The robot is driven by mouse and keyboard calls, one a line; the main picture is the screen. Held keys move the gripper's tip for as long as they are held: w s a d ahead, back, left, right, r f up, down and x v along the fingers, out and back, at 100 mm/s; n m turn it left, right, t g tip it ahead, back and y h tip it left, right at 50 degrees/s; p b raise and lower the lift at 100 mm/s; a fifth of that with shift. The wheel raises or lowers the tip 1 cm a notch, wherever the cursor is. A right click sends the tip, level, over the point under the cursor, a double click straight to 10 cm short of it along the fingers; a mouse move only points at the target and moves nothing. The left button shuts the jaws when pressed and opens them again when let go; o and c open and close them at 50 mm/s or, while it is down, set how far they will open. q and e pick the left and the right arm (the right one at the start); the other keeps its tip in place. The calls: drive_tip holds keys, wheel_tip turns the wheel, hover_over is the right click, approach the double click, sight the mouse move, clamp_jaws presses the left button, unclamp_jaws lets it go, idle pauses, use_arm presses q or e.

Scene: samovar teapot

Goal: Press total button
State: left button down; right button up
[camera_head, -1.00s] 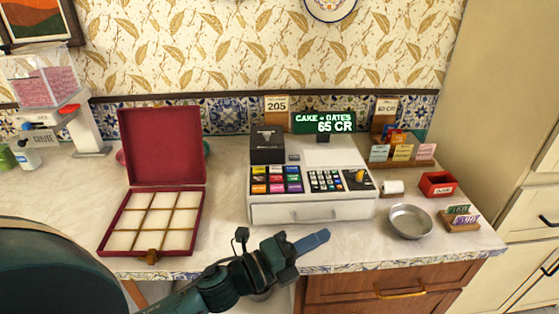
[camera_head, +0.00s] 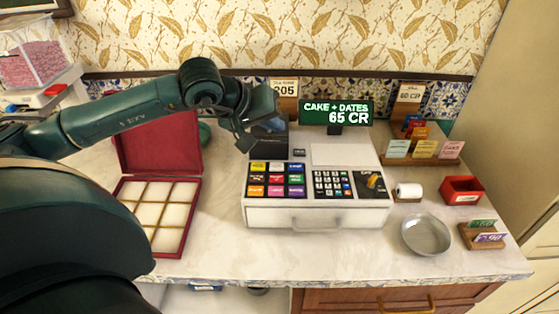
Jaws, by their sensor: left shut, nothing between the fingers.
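A white cash register (camera_head: 300,212) stands on the counter. Its left panel has several coloured keys (camera_head: 276,180), its middle a dark number keypad (camera_head: 332,184), and its right a dark panel with an orange-yellow piece (camera_head: 372,183). I cannot read which key is the total button. The green display (camera_head: 336,112) reads "CAKE + DATES 65 CR". My left gripper (camera_head: 246,141) is shut and empty. It appears above and behind the coloured keys, in front of the dark box (camera_head: 268,142) at the register's back left, partly covering it. Contact cannot be told. My right gripper is not in view.
An open red box (camera_head: 172,238) with a gridded tray lies left of the register, partly behind my left arm. At right are a metal bowl (camera_head: 426,236), a paper roll (camera_head: 408,191), a red bin (camera_head: 462,188) and card holders (camera_head: 424,150). The counter front is clear.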

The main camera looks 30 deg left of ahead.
sight(273, 169)
use_arm(q)
drive_tip(key=shift+a+r, duration=0.1)
drive_tip(key=shift+a, duration=0.05)
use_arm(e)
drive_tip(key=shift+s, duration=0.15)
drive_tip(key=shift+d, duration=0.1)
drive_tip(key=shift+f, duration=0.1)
